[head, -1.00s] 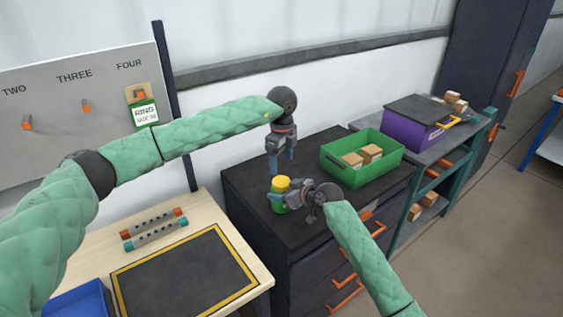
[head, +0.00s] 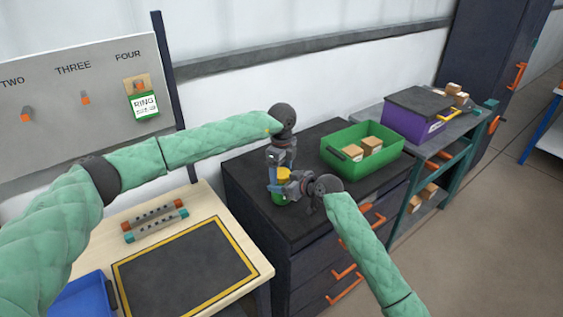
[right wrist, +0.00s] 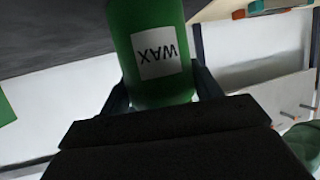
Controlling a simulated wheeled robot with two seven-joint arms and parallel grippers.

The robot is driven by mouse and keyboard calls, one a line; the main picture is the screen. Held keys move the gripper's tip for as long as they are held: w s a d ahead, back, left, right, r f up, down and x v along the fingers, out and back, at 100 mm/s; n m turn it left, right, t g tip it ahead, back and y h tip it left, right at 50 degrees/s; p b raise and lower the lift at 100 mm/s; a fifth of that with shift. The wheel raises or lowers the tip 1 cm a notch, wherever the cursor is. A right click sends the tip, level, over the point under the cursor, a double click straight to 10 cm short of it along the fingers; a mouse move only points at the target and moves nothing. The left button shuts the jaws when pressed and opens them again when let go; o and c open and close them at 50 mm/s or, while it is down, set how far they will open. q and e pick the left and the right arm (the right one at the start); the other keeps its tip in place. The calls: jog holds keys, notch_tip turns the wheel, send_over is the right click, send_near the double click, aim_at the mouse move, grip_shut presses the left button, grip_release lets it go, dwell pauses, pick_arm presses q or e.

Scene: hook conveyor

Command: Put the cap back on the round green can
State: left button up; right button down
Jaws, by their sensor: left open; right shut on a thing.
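The round green can (head: 279,199) stands on the dark cabinet top, partly hidden by both grippers. In the right wrist view the can (right wrist: 158,88) shows a white label reading WAX, upside down, between the two fingers. The yellow cap (head: 283,174) is at the top of the can; whether it is seated or only resting cannot be told. My left gripper (head: 280,182) points down from above, open, with its fingers around the cap. My right gripper (head: 291,196) is shut on the can from the right side. The cap is outside the right wrist view.
A green bin (head: 362,167) with small boxes stands behind and right of the can on the cabinet top (head: 240,183). A purple box (head: 412,120) is on the shelf farther right. A wooden bench (head: 207,204) with a yellow-edged mat lies at front left.

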pick_arm(q)
jog(key=shift+f, duration=0.2)
pick_arm(e)
jog(key=shift+r, duration=0.1)
pick_arm(q)
jog(key=shift+c, duration=0.2)
jog(key=c, duration=0.9)
jog(key=shift+m, duration=1.7)
jog(key=shift+c, duration=0.3)
jog(key=o, duration=1.1)
